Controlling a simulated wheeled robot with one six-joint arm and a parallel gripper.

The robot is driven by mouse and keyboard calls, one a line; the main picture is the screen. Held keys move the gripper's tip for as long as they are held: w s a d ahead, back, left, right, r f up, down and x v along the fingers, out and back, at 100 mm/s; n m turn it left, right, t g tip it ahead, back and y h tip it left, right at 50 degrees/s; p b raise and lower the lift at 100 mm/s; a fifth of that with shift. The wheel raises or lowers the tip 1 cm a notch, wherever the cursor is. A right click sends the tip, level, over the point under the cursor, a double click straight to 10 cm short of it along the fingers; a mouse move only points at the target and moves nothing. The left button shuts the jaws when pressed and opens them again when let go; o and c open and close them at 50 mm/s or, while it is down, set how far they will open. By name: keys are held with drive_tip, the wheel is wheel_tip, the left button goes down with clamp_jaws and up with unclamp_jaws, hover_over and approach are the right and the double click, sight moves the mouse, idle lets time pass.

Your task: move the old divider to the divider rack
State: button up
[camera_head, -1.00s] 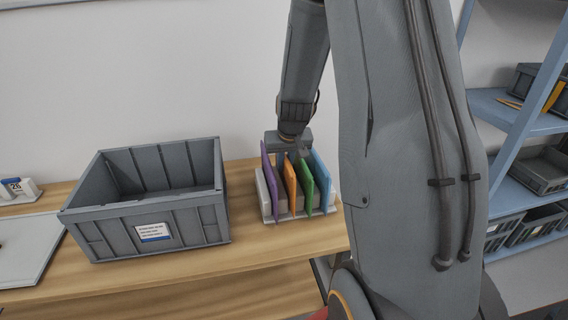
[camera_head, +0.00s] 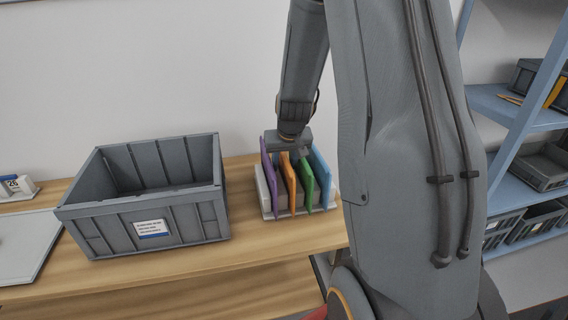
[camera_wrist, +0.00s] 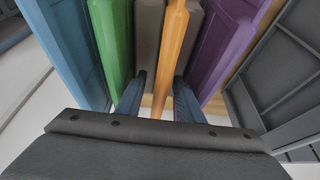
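The divider rack (camera_head: 264,204) stands on the table right of the bin and holds purple (camera_head: 267,170), orange (camera_head: 288,182), green (camera_head: 305,182) and blue (camera_head: 321,172) dividers. I cannot tell which of them is the old divider by its look. My gripper (camera_head: 290,155) is low over the rack at the orange divider. In the wrist view, the fingers of my gripper (camera_wrist: 158,90) stand on either side of the orange divider (camera_wrist: 173,45), with gaps visible, so it looks open around it. The lower part of the orange divider is hidden.
A grey bin (camera_head: 95,222) with a white and blue label stands left of the rack on the wooden table (camera_head: 280,245). A pale tray (camera_head: 25,250) and a small calendar block (camera_head: 15,186) lie at far left. Blue shelving (camera_head: 520,120) with dark bins is at right.

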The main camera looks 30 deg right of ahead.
drive_tip(key=shift+b+v, duration=0.3)
drive_tip(key=shift+v, duration=3.6)
